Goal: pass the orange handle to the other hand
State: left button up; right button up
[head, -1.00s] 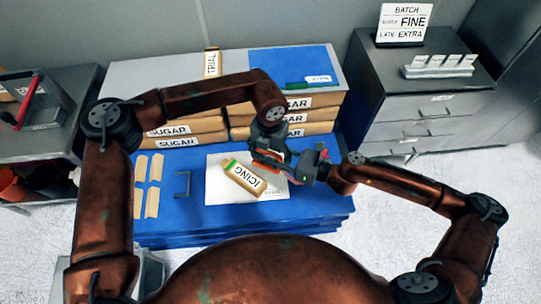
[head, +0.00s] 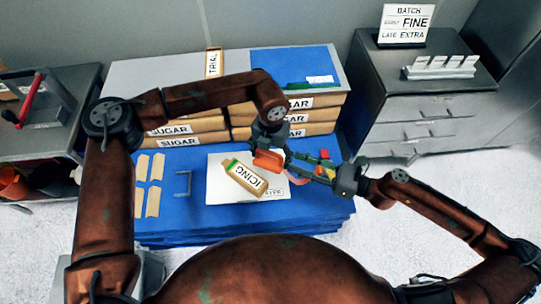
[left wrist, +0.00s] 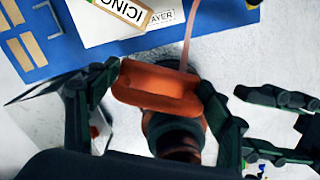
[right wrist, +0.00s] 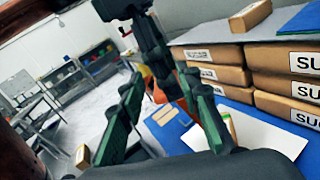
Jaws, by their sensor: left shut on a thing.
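The orange handle (head: 268,161) is held above the blue table by my left gripper (head: 270,150). In the left wrist view the handle (left wrist: 155,88) sits between the two dark fingers, and a thin pink strip runs up from near its right end. My right gripper (head: 308,168) is to the right of the handle, apart from it, with its fingers spread. In the left wrist view my right gripper (left wrist: 255,122) is at the right edge, its fingers pointing at the handle with nothing between them. In the right wrist view both right fingers (right wrist: 165,115) are apart.
An icing bag (head: 245,179) lies on a white sheet (head: 220,192) below the grippers. Stacked sugar bags (head: 180,142) stand behind. Several tan strips (head: 154,200) and a grey bracket (head: 183,184) lie left. A grey cabinet (head: 420,130) stands right.

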jog(key=w+d+f+n+t+h, duration=0.25)
jog(key=w+d+f, duration=0.35)
jog(key=d+f, duration=0.3)
jog(key=w+d+f+n+t+h, duration=0.2)
jog(key=w+d+f+n+h, duration=0.15)
jog(key=w+d+f, duration=0.5)
jog(key=s+d+f+n+g+h, duration=0.15)
jog(key=s+d+f+h, duration=0.25)
jog(key=d+f, duration=0.65)
jog(key=s+d+f+n+h, duration=0.35)
jog(key=d+f, duration=0.25)
jog(key=f, duration=0.9)
jog(key=s+d+f+n+g+h, duration=0.15)
jog(key=s+f+n+g, duration=0.45)
jog(key=s+f, duration=1.55)
jog(key=s+a+f+n+g, duration=0.1)
jog(key=s+a+f+n, duration=0.2)
jog(key=s, duration=0.7)
jog(key=s+a+f+n+g, duration=0.2)
jog(key=s+a, duration=0.4)
jog(key=s, duration=0.5)
jog(key=s+a+f+n+g+h, duration=0.1)
jog(key=s+a+f+n, duration=0.3)
jog(key=s, duration=0.6)
jog(key=shift+s+a+n+g, duration=0.15)
jog(key=shift+a+n+g, duration=0.25)
jog(key=shift+n, duration=0.3)
